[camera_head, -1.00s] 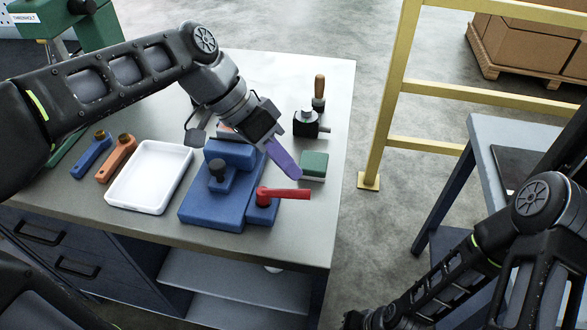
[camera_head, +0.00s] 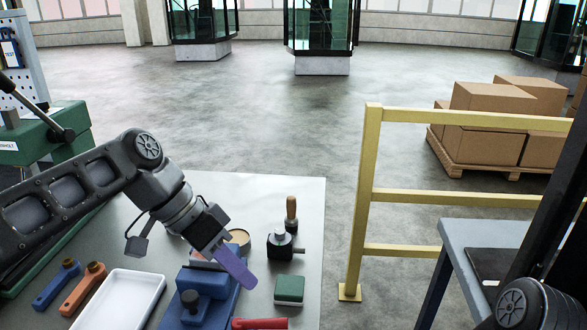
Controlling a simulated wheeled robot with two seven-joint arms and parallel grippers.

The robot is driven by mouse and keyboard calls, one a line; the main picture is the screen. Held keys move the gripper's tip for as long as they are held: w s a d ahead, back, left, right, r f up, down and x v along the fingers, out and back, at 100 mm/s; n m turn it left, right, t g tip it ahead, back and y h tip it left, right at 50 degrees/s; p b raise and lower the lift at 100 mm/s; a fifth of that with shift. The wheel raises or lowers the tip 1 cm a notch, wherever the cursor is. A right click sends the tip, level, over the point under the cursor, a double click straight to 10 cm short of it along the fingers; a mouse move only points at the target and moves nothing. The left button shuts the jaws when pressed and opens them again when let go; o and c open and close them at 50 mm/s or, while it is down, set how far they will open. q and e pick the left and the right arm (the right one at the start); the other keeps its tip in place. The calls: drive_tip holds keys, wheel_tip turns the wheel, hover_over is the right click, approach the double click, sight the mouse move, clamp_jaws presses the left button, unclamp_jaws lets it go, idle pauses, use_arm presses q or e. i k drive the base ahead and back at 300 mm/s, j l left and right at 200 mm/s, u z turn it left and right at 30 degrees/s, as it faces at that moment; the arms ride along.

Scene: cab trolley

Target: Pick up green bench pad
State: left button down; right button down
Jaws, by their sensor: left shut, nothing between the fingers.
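The green bench pad (camera_head: 289,288) is a small green block with a pale lower edge. It lies on the grey workbench (camera_head: 262,192) near its right edge, in the lower middle of the head view. My left gripper (camera_head: 237,267), with purple fingers, comes in from the left and points down and right. It is shut and empty, with its tips just left of the pad in the picture, apart from it. I cannot tell its exact height above the bench. My right gripper is out of view; only part of its arm shows at bottom right.
A blue fixture (camera_head: 200,300) is below my left gripper, with a red handle (camera_head: 260,323) near the pad. A black block (camera_head: 284,247) and a wooden-handled tool (camera_head: 291,213) stand behind the pad. A white tray (camera_head: 120,300) lies left. A yellow rail (camera_head: 363,200) stands right.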

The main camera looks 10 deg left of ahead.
sight(290, 289)
drive_tip(key=k, duration=1)
